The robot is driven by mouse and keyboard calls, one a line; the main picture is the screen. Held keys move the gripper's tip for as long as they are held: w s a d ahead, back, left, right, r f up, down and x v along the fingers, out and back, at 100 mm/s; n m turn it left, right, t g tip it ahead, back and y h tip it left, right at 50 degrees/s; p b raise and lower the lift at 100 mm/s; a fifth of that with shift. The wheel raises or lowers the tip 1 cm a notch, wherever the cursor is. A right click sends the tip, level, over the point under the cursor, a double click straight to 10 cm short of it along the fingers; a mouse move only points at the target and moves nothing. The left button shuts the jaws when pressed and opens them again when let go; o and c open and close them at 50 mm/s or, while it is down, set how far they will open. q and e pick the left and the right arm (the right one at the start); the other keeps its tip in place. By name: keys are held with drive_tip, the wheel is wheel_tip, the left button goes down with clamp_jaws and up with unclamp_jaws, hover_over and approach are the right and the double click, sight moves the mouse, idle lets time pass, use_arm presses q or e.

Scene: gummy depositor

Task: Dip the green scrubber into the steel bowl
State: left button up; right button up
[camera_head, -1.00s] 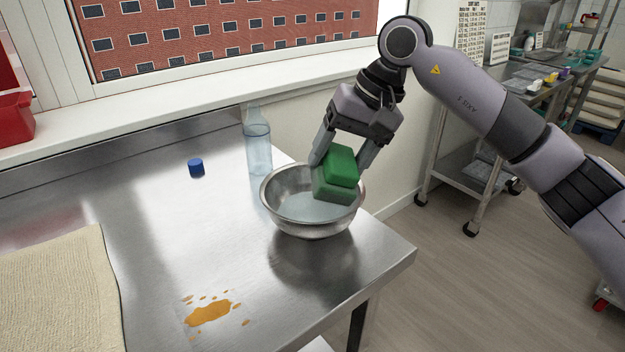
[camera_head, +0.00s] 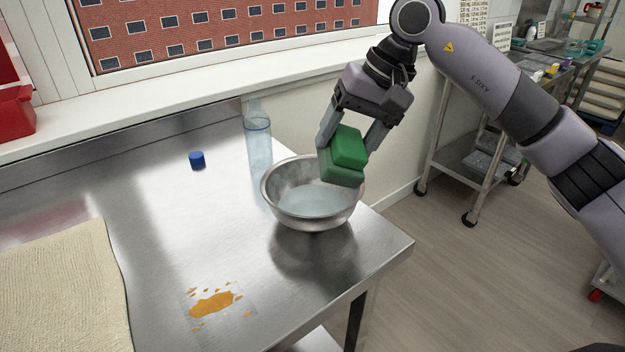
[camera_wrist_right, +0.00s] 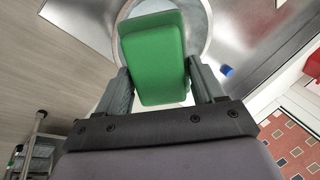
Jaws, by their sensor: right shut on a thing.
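The green scrubber (camera_head: 346,150) is a two-tone block, brighter green on top and duller green below. My right gripper (camera_head: 352,138) is shut on it and holds it tilted over the right rear rim of the steel bowl (camera_head: 282,214). The scrubber fills the space between both fingers in the right wrist view (camera_wrist_right: 153,58). The bowl stands near the table's right corner with pale liquid (camera_head: 312,200) in it. The scrubber's lower edge shows above the liquid; whether it touches the rim I cannot tell. My left gripper is not in view.
A clear bottle (camera_head: 258,150) stands just behind and left of the bowl. A blue cap (camera_head: 197,160) lies on the steel table (camera_head: 170,230). An orange spill (camera_head: 212,304) is at the front, a beige cloth (camera_head: 60,285) at left. The table's middle is clear.

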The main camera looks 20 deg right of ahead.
wheel_tip(320, 180, up, 5)
drive_tip(key=p, duration=0.3)
drive_tip(key=shift+f, duration=0.1)
